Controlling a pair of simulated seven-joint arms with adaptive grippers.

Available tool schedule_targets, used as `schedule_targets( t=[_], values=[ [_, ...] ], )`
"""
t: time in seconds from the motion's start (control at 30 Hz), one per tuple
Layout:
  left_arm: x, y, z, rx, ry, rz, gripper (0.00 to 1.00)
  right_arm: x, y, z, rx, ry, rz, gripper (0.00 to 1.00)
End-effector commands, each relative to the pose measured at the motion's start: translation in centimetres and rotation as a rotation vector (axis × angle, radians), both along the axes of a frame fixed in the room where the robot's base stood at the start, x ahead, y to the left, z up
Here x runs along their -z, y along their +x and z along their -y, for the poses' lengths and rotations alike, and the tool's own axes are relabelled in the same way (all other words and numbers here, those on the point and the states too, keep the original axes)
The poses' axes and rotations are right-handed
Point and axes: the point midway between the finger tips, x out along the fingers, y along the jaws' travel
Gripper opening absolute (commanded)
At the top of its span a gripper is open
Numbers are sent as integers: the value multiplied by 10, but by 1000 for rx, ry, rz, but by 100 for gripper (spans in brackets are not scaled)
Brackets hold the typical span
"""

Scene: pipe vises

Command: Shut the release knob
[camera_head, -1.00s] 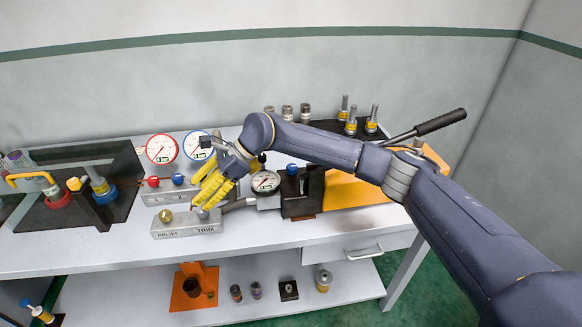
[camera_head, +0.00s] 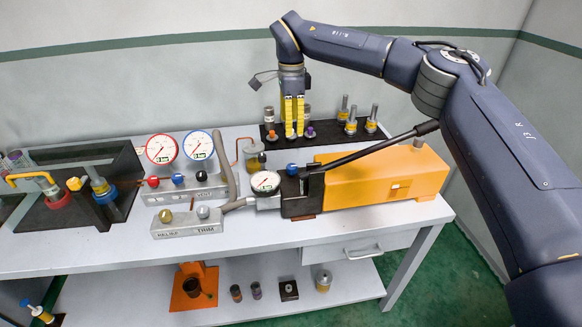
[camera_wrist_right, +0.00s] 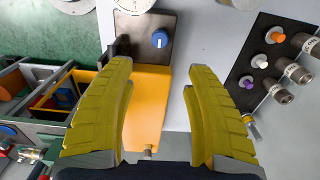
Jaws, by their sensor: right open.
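A blue knob (camera_head: 292,169), which looks like the release knob, sits on the black end block (camera_head: 300,203) of the orange hand pump (camera_head: 375,182). The blue knob also shows from above in the right wrist view (camera_wrist_right: 159,39), with a pale mark on it. My right gripper (camera_head: 294,134) points down with yellow fingers, behind and above the pump block, by the dark tray of fittings. In the right wrist view my right gripper (camera_wrist_right: 158,95) is open and empty, its fingers wide apart, with the knob beyond them. My left gripper is out of view.
The pump's long handle (camera_head: 375,147) slants up to the right. Two gauges (camera_head: 160,149) stand over a manifold with red and blue knobs. The RELIEF/TRIM block (camera_head: 187,228) is at the front. The dark tray (camera_head: 329,131) holds several fittings. A vise stands at left.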

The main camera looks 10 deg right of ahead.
Motion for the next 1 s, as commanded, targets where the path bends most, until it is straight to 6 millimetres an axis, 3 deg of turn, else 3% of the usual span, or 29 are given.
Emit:
schedule_targets(
  t=[0.6, 1.0],
  values=[
    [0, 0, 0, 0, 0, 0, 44, 111, -1, -1, -2, 4, -2, 54],
    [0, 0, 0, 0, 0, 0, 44, 152, 0, -1, -2, 3, 0, 54]
  ],
)
